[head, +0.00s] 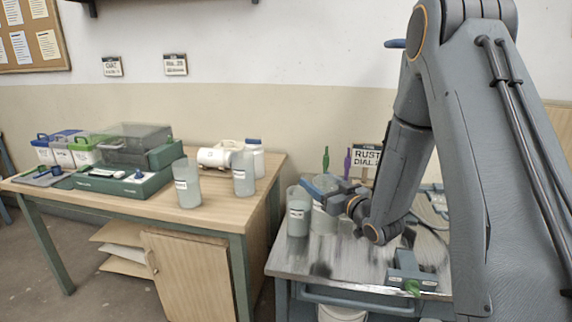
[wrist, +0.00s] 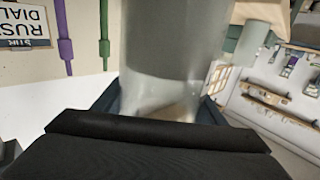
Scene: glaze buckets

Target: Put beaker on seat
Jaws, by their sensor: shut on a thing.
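My gripper (head: 322,190) is shut on a translucent grey beaker (head: 324,219) over the left part of the metal-topped bench. In the wrist view this beaker (wrist: 172,45) fills the upper middle between the dark blue fingers (wrist: 165,105). Whether its base touches the bench is hard to tell. A second, labelled beaker (head: 298,212) stands just left of it. Two more labelled beakers (head: 187,186) (head: 243,175) stand on the wooden table. I cannot tell for sure which thing is the seat; a dark green unit (head: 120,186) with a small white part on top lies on the wooden table.
A white cylindrical device (head: 217,157) and lidded bins (head: 62,150) stand on the wooden table (head: 215,207). A small green-knobbed fixture (head: 410,268) sits at the metal bench's (head: 335,268) front. A RUST DIAL sign (head: 367,158) and green and purple rods stand behind. A gap separates table and bench.

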